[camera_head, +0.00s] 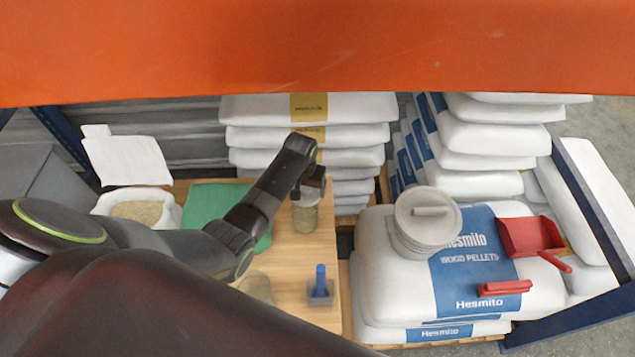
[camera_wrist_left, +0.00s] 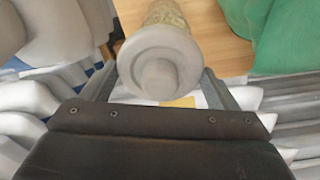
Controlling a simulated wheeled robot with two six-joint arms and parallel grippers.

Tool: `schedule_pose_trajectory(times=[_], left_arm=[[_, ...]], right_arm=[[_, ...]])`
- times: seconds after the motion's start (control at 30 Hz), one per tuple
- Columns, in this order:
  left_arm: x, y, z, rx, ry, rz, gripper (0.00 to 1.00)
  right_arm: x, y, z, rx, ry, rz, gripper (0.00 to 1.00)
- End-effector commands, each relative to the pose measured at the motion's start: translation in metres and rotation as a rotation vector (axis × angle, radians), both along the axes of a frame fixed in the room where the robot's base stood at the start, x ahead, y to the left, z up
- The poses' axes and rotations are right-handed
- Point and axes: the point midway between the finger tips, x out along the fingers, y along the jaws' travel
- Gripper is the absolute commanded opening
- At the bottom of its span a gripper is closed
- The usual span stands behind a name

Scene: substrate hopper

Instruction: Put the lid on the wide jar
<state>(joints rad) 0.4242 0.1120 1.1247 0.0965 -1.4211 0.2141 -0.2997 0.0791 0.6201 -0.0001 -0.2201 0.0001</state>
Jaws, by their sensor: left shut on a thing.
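A clear jar with greenish-brown contents (camera_head: 305,214) stands near the right edge of the wooden table. It also shows behind the lid in the left wrist view (camera_wrist_left: 168,14). My left gripper (camera_head: 308,184) is over this jar, shut on a round grey lid with a knob (camera_wrist_left: 155,52). In the left wrist view its fingers are on both sides of the lid. The lid lines up with the jar's mouth; I cannot tell whether it rests on the rim. A second pale jar (camera_head: 256,286) is partly hidden by my left arm. My right gripper is not in view.
A green mat (camera_head: 205,207) and an open white sack (camera_head: 137,209) are on the table (camera_head: 295,262). A blue-handled tool (camera_head: 320,289) is near its front right. A grey bucket (camera_head: 424,222) and red scoop (camera_head: 528,236) sit on sacks. An orange beam (camera_head: 320,50) crosses above.

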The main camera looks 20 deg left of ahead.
Motion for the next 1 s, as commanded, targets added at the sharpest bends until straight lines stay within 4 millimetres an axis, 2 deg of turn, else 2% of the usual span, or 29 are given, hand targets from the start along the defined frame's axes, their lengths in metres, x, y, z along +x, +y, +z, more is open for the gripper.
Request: schedule_pose_trajectory(times=[0.03,0.1,0.37,0.57,1.0], left_arm=[[-0.001,0.005,0.005,0.001,0.003,0.007,0.6],[-0.001,0.01,0.004,-0.001,0.001,0.013,0.6],[-0.002,0.015,-0.002,-0.002,-0.001,0.022,0.6],[-0.002,0.015,-0.013,-0.001,-0.001,0.021,0.6],[-0.002,0.014,-0.053,-0.001,-0.001,0.021,0.6]], right_arm=[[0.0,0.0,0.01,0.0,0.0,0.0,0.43],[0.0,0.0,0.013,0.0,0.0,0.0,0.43],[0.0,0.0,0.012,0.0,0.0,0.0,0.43],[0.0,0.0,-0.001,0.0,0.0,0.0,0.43],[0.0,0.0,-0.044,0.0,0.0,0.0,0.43]])
